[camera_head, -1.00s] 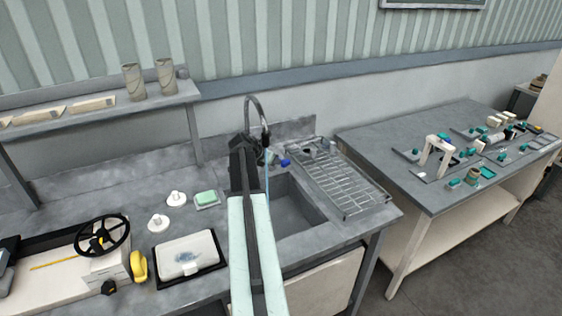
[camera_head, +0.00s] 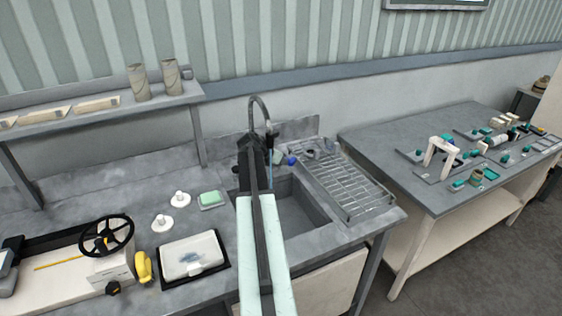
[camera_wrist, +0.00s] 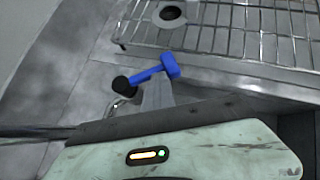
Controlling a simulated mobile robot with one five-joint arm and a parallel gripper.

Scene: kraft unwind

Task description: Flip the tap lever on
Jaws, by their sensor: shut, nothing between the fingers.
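The tap is a dark gooseneck spout (camera_head: 259,101) at the back of the sink. My gripper (camera_head: 250,146) is shut and empty, left of the lever and close to the spout. My arm hides part of the tap base. I cannot tell whether the gripper touches the lever.
The sink basin (camera_head: 297,213) lies below the tap, with a wire drying rack (camera_head: 345,184) to its right. Green soap (camera_head: 210,198), white knobs and a white tray (camera_head: 192,257) stand on the left counter. A grey table (camera_head: 380,150) with parts is farther right.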

